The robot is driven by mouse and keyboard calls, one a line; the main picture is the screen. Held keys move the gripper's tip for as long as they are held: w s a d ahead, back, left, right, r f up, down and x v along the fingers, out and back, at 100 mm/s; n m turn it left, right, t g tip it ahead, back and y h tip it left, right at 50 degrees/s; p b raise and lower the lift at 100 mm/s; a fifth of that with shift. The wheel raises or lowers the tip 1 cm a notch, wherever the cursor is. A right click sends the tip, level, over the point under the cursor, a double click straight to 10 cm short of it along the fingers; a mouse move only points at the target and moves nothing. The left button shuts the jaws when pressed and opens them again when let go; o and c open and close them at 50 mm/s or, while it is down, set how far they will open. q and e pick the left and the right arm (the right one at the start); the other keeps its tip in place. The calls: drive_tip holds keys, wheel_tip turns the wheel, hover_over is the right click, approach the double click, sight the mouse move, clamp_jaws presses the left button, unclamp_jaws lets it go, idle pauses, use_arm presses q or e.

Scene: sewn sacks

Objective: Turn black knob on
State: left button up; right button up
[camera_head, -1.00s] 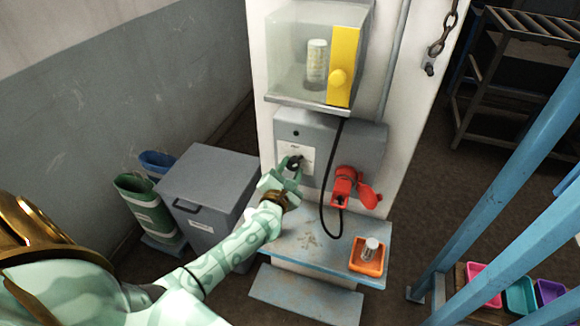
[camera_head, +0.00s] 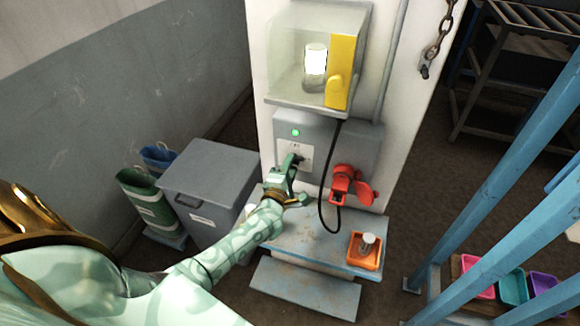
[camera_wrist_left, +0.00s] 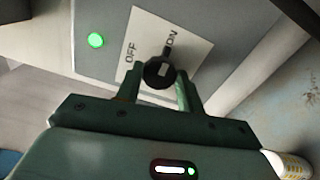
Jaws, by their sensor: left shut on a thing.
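The black knob (camera_head: 299,160) sits on a white plate on the grey control box (camera_head: 365,150). In the left wrist view the knob (camera_wrist_left: 158,73) has its pointer toward the ON mark, and OFF is printed to the left. My left gripper (camera_head: 293,168) is shut on the knob, with one finger on each side of it in the left wrist view (camera_wrist_left: 157,88). A small green light (camera_head: 295,132) glows on the box above the plate. The lamp (camera_head: 315,60) inside the clear case glows white. My right gripper is not in view.
A red plug and socket (camera_head: 342,182) with a black cable is right of the knob. Below is a blue-grey ledge (camera_head: 300,243) with an orange tray (camera_head: 366,264). A grey lidded bin (camera_head: 208,172) stands left, near my left arm.

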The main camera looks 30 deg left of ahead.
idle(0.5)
use_arm(q)
drive_tip(key=o, duration=1)
drive_tip(key=v, duration=1.6)
drive_tip(key=shift+s, duration=0.2)
drive_tip(key=shift+f, duration=0.1)
